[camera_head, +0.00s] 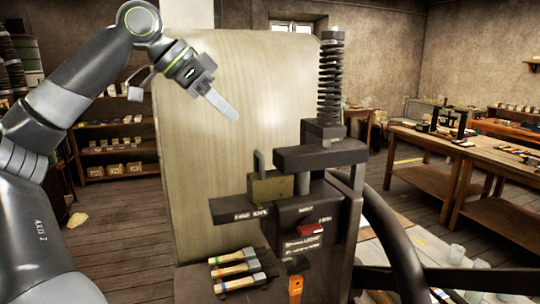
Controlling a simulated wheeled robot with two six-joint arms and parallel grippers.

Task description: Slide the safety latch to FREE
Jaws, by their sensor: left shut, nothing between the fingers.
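A small red piece (311,228) sits on the press front among small labels. I cannot read the lettering surely or tell which part is the safety latch. My left gripper (222,105) is shut and empty, up and left of the press, apart from it. My right gripper is out of view.
A large pale panel (230,80) stands behind the press. A dark curved handwheel rim (400,235) is at the right. Several wooden-handled tools (236,270) lie at the press's lower left, beside an orange-handled one (296,280). Workbenches (440,150) stand at the right.

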